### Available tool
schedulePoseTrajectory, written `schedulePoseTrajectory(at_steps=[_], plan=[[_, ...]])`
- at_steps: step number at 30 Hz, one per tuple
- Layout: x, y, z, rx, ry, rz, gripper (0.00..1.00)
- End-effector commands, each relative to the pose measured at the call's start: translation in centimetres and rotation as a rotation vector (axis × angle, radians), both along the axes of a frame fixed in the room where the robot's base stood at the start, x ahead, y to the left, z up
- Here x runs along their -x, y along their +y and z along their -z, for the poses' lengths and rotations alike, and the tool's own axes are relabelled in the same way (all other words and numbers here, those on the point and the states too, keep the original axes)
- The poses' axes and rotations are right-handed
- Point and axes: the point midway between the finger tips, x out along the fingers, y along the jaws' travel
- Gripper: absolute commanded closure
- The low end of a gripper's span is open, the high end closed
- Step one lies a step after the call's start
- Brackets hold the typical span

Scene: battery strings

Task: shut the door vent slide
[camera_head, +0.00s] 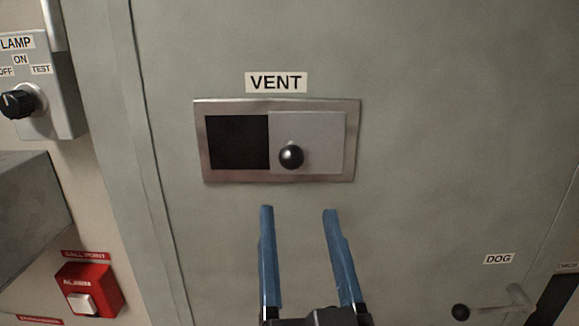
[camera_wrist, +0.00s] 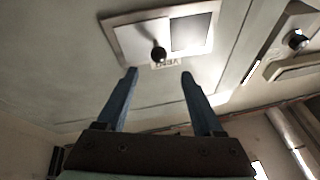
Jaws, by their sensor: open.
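The vent (camera_head: 197,140) is a metal frame on the grey-green door, under a VENT label (camera_head: 276,82). Its slide plate (camera_head: 318,135) covers the right part of the frame, and a dark opening (camera_head: 236,142) shows on the left. A round black knob (camera_head: 291,156) sits at the plate's lower left. My gripper (camera_head: 298,210) is open and empty, its blue fingers just below the vent in the head view. In the wrist view the knob (camera_wrist: 159,54) appears beyond and between the fingertips (camera_wrist: 159,73), apart from them. The plate (camera_wrist: 140,42) and the dark opening (camera_wrist: 191,32) also show there.
A lamp switch box (camera_head: 45,90) with a black dial is at the upper left. A red alarm call point (camera_head: 90,288) is at the lower left. A DOG handle (camera_head: 490,309) sticks out at the lower right. The door (camera_head: 430,150) around the vent is bare.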

Motion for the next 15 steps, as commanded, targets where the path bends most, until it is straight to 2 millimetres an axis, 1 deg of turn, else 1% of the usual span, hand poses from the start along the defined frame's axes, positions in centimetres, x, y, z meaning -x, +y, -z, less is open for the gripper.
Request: schedulePoseTrajectory(at_steps=[4,15], plan=[[-0.9,0.0,0.1,0.0,-0.005,0.001,0.31],[-2.5,0.3,-0.6,0.001,-0.004,0.002,0.31]])
